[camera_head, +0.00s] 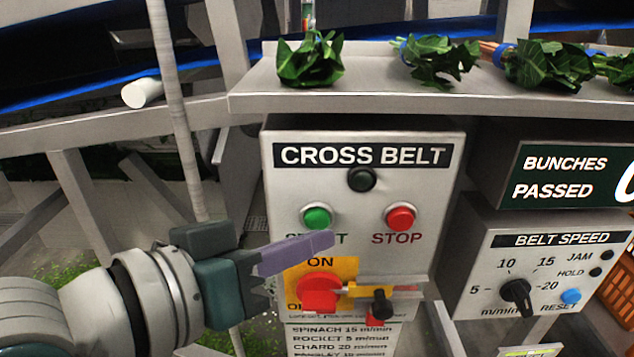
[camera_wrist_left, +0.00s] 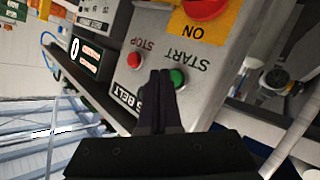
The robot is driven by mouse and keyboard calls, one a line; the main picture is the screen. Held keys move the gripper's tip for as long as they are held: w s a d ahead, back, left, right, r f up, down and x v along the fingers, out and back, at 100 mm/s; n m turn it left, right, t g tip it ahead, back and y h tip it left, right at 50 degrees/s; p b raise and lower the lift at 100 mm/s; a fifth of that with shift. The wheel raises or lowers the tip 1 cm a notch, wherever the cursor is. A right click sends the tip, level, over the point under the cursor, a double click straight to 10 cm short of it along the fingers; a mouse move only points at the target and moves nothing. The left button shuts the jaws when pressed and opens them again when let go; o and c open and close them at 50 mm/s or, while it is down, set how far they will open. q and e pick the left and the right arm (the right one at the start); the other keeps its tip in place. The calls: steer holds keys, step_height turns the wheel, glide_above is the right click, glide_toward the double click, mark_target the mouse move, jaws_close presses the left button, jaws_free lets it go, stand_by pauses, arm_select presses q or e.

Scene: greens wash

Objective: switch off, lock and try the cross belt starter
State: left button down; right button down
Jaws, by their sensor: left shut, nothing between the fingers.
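The cross belt starter (camera_head: 362,180) is a grey box with a dark lamp (camera_head: 362,179), a green START button (camera_head: 317,217), a red STOP button (camera_head: 400,217) and a red rotary switch (camera_head: 318,292) on a yellow ON/OFF plate. A yellow piece (camera_head: 362,289) with a black-knobbed part (camera_head: 380,303) sits right of the switch; I cannot tell whether it is fastened there. My left gripper (camera_head: 322,242) is shut and empty, its tips just below START in the head view. The wrist view shows the tips beside the green button (camera_wrist_left: 177,78); contact is unclear. My right gripper is not in view.
A ledge (camera_head: 400,100) above the box carries several leafy bunches (camera_head: 310,60). A belt speed box (camera_head: 545,262) and a bunches-passed display (camera_head: 560,178) stand to the right. A slanting post (camera_head: 178,120) rises left of the starter. A speed list hangs below the switch.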

arm_select(q)
steer(key=shift+w, duration=0.1)
stand_by(0.7)
steer(key=shift+w, duration=0.35)
steer(key=shift+w+b, duration=0.45)
stand_by(0.7)
stand_by(0.3)
steer(key=shift+s+p, duration=0.85)
